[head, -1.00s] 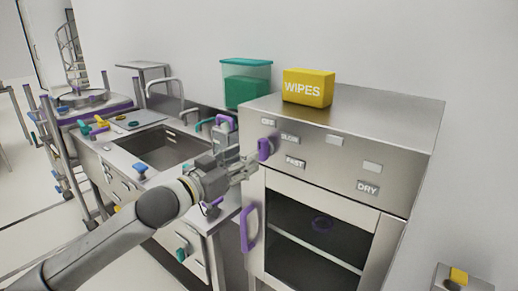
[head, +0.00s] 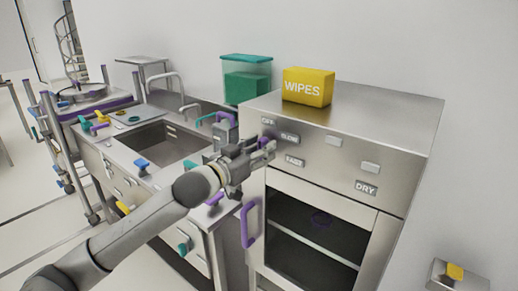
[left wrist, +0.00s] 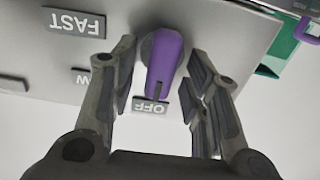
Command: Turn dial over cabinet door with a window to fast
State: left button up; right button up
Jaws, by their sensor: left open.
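The purple dial (left wrist: 163,62) is on the steel front panel above the windowed cabinet door (head: 315,233). In the left wrist view its narrow end points at the OFF label (left wrist: 151,106). The FAST label (left wrist: 74,22) appears upside down at the upper left there. My left gripper (left wrist: 162,85) is open, with one finger on each side of the dial; I cannot tell whether either touches it. In the head view the left gripper (head: 266,150) partly covers the dial. My right gripper is in neither view.
A yellow WIPES box (head: 307,88) sits on the cabinet top, beside a green-lidded container (head: 246,82). A purple door handle (head: 248,224) sticks out below my left gripper. A sink (head: 160,148) and a tap (head: 178,91) are to the left.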

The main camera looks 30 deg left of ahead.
pick_arm(q)
grip_shut()
jog(key=shift+m, duration=0.4)
jog(key=shift+r+m+p, duration=0.1)
jog(key=shift+m+p, duration=0.4)
jog(key=shift+m, duration=0.4)
jog(key=m+p, duration=0.1)
jog(key=m, duration=0.4)
jog(key=f+m+p, duration=0.1)
jog(key=m, duration=0.5)
jog(key=d+m, duration=0.1)
jog(key=m, duration=0.5)
jog(key=shift+f+p, duration=0.15)
jog(key=shift+p, duration=0.25)
jog(key=shift+m, duration=0.4)
